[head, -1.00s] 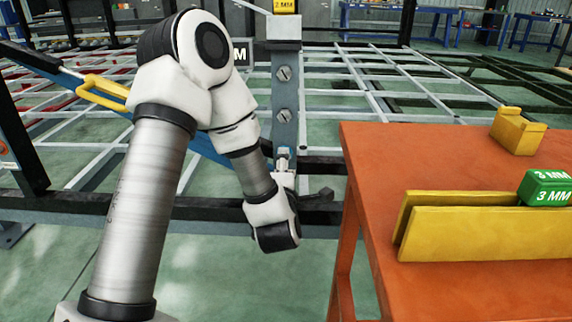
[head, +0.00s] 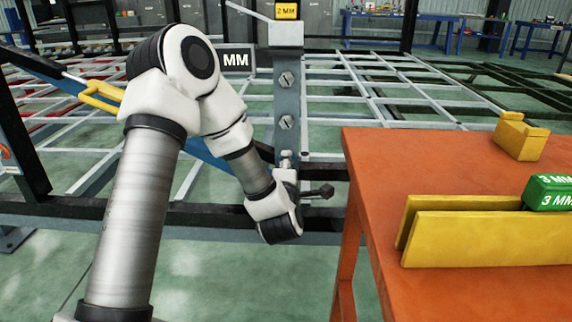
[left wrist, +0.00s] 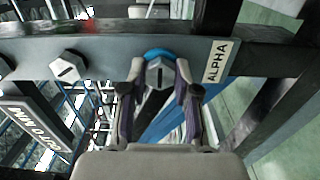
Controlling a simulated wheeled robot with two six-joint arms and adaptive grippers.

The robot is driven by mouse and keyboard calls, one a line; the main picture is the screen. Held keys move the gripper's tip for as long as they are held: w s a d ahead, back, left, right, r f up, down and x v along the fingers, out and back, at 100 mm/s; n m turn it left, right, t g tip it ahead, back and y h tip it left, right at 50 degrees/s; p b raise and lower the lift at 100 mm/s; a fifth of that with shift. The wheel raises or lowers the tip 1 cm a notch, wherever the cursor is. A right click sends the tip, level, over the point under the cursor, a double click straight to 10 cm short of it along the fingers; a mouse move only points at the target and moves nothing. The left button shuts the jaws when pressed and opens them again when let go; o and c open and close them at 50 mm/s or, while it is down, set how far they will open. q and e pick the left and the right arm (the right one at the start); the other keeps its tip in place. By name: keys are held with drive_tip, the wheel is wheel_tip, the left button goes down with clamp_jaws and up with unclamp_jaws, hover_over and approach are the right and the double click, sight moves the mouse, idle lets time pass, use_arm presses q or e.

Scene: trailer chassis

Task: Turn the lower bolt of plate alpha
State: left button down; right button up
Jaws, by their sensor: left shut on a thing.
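Plate alpha (head: 287,99) is an upright blue-grey plate; its ALPHA label (left wrist: 215,62) shows in the left wrist view. The lower bolt (left wrist: 158,75) is a grey hex head with a blue ring partly showing behind it, at the label end of the plate. My left gripper (left wrist: 158,85) is shut on this bolt, one finger on each side. In the head view my left gripper (head: 286,162) is at the foot of the plate and mostly hides the bolt. My right gripper is not in view.
Two more bolts, an upper one (head: 286,79) and a middle one (head: 286,122), sit above on the plate. An orange table (head: 380,180) stands close on the right with yellow holders (head: 480,238) and a green 3 MM block (head: 550,192). Dark chassis beams (head: 110,207) run behind my arm.

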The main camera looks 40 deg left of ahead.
use_arm(q)
drive_tip(key=n+p, duration=1.2)
drive_tip(key=p, duration=0.5)
drive_tip(key=n+p, duration=1.2)
drive_tip(key=p, duration=0.6)
drive_tip(key=shift+f+n, duration=0.2)
drive_tip(key=shift+n, duration=0.1)
idle(0.9)
idle(0.4)
